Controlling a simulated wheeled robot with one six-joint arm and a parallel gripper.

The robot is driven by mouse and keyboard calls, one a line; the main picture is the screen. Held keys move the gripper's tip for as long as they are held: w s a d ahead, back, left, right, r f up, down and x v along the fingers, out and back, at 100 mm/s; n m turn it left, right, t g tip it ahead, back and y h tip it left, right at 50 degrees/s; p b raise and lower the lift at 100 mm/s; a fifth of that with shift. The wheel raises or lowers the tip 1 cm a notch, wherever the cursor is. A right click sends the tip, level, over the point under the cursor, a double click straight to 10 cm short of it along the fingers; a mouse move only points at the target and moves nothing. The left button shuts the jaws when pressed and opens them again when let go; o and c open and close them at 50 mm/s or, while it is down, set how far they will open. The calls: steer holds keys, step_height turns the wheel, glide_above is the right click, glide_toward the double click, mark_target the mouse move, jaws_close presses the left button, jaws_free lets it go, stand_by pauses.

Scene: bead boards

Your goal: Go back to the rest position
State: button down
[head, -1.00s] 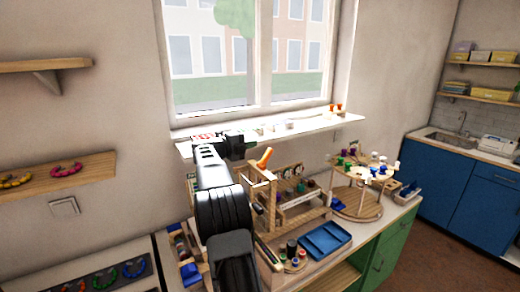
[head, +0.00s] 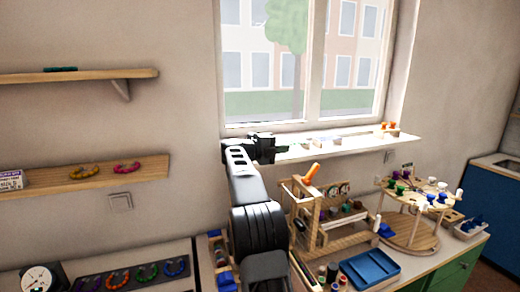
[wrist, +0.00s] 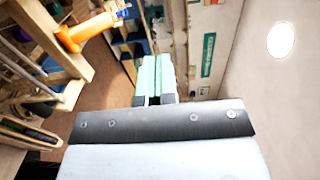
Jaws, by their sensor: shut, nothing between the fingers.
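My gripper (head: 264,148) is raised in front of the window sill (head: 325,146) in the head view, at the end of my black arm. In the wrist view its two pale green fingers (wrist: 154,62) lie side by side, closed against each other with nothing between them. A wooden frame with an orange handle (head: 312,173) stands on the worktop below and to the right of my gripper. The orange handle also shows at the upper left of the wrist view (wrist: 85,32).
A blue tray (head: 369,268) and a round wooden stand (head: 410,239) with coloured pegs are on the worktop. A dial scale (head: 40,279) and a dark board with coloured bead arcs (head: 132,275) are at lower left. Two wall shelves hang left; the air before the wall there is free.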

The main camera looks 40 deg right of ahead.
steer(key=w+a+r+n+t+h, duration=0.2)
steer(key=w+a+r+n+t, duration=0.65)
steer(key=a+n+t, duration=0.55)
steer(key=w+a+f+n+t+y, duration=0.1)
steer(key=a+f+n+t+y, duration=0.1)
steer(key=a+n+t+y, duration=0.35)
steer(key=a+f+n+t+y, duration=0.3)
steer(key=a+n+t+y, duration=0.1)
steer(key=a+n+y, duration=0.25)
steer(key=s+a+f+n+g+y, duration=0.65)
steer(key=s+a+f+n, duration=0.4)
steer(key=a+f, duration=0.3)
steer(key=s+a+f+n+g, duration=0.1)
steer(key=s+f+n+g, duration=0.1)
steer(key=s+f, duration=0.3)
steer(key=s+a+f+n+g, duration=0.1)
steer(key=s+f+g, duration=0.3)
steer(key=s, duration=0.7)
step_height(320, 180, down, 2)
steer(key=shift+f+n, duration=0.25)
steer(key=shift+n, duration=0.2)
